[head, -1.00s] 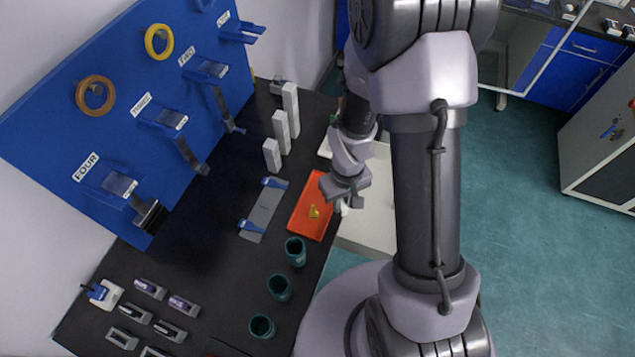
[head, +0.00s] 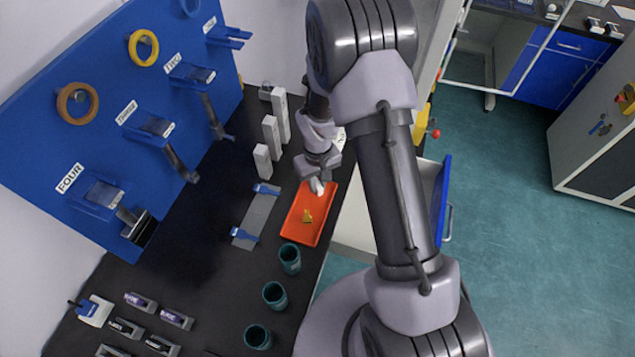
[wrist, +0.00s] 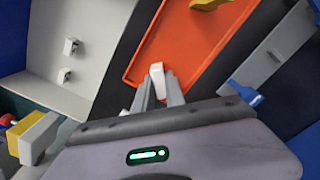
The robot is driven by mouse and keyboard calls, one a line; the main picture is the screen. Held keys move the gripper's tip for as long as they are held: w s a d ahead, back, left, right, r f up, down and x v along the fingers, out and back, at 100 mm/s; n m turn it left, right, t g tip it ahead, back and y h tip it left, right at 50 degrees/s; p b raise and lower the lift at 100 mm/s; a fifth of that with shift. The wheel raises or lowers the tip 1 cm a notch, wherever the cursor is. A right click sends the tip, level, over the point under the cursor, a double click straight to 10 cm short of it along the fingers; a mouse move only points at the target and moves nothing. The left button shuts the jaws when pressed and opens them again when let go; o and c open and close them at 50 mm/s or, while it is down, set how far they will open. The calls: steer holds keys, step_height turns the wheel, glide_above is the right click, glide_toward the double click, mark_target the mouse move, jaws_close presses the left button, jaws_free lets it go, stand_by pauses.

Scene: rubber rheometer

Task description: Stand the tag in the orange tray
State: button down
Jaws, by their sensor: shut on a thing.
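The orange tray (head: 297,228) lies on the black bench and also shows in the wrist view (wrist: 185,42). A small yellow piece (head: 307,216) lies in it, seen at the top edge of the wrist view (wrist: 211,4). My gripper (head: 318,178) is at the tray's far end in the head view. In the wrist view its two fingers (wrist: 158,90) are shut on a small white piece, which I take for the tag (wrist: 157,71). The tag points out past the fingertips, over the tray's near edge. I cannot tell whether it touches the tray floor.
A grey plate with blue ends (head: 258,216) lies left of the tray. Several teal cups (head: 290,259) stand in front of it, and white upright blocks (head: 271,133) stand behind. A blue board with brackets (head: 120,110) rises at left. My arm covers part of the right side.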

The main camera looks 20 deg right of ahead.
steer(key=c, duration=1.7)
jaws_free()
steer(key=shift+f, duration=0.1)
step_height(320, 180, up, 22)
steer(key=s+m+t+p, duration=0.1)
steer(key=s+m+p, duration=0.1)
steer(key=p, duration=0.1)
steer(key=s+a+r+m+t, duration=0.1)
steer(key=s+r, duration=0.4)
steer(key=s, duration=0.1)
steer(key=s+a+r+m+t+y, duration=0.1)
steer(key=s+a+r+t, duration=0.1)
steer(key=s+r, duration=0.3)
steer(key=s+a+r+m+t+y, duration=0.1)
steer(key=s+r+m, duration=0.1)
steer(key=s+r, duration=0.3)
steer(key=shift+s+a+r+t, duration=0.2)
steer(key=shift+s, duration=0.35)
steer(key=shift+s+a+r+t, duration=0.2)
steer(key=shift+s, duration=0.3)
